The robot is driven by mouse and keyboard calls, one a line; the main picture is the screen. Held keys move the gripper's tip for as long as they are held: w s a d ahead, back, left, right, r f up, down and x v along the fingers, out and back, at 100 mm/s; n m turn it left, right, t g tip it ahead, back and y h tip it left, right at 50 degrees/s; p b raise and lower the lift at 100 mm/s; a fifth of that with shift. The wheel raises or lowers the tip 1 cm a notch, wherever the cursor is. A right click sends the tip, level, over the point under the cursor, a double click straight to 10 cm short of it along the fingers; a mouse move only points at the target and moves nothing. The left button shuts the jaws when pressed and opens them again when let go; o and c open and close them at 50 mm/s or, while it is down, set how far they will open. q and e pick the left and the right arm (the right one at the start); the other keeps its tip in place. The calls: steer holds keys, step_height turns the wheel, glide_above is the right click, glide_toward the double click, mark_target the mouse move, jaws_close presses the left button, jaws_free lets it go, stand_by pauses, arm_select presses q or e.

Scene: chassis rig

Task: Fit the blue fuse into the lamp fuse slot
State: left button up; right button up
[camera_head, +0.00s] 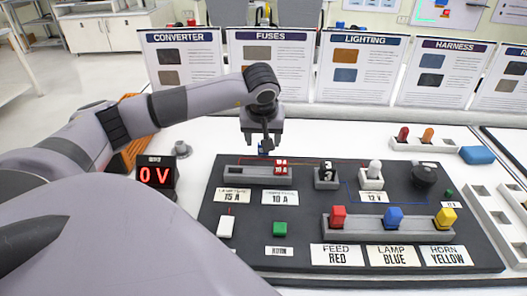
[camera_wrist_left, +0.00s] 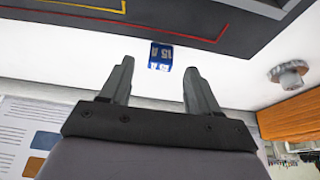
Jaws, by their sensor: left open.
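The blue fuse (camera_wrist_left: 161,57), marked 15 A, lies on the white table just off the board's edge in the left wrist view. In the head view only a small bit of blue (camera_head: 261,150) shows behind my left gripper (camera_head: 265,146). That gripper points down over the table behind the board, open. In the wrist view its fingers (camera_wrist_left: 158,68) stand to either side of the fuse, with gaps; contact is not visible. The grey fuse holder (camera_head: 240,171) on the dark board has an empty left part above the 15 A label (camera_head: 232,195). My right gripper is not in view.
A red fuse (camera_head: 281,167) sits in the holder's right part. Red, blue and yellow switches (camera_head: 393,216) stand on the board's front. A red display (camera_head: 155,176) and a grey knob (camera_head: 181,149) stand left. Upright cards (camera_head: 272,70) line the back.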

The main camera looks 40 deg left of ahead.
arm_select(q)
steer(key=shift+x, duration=1.1)
steer(key=c, duration=1.1)
jaws_close()
steer(key=shift+r, duration=0.15)
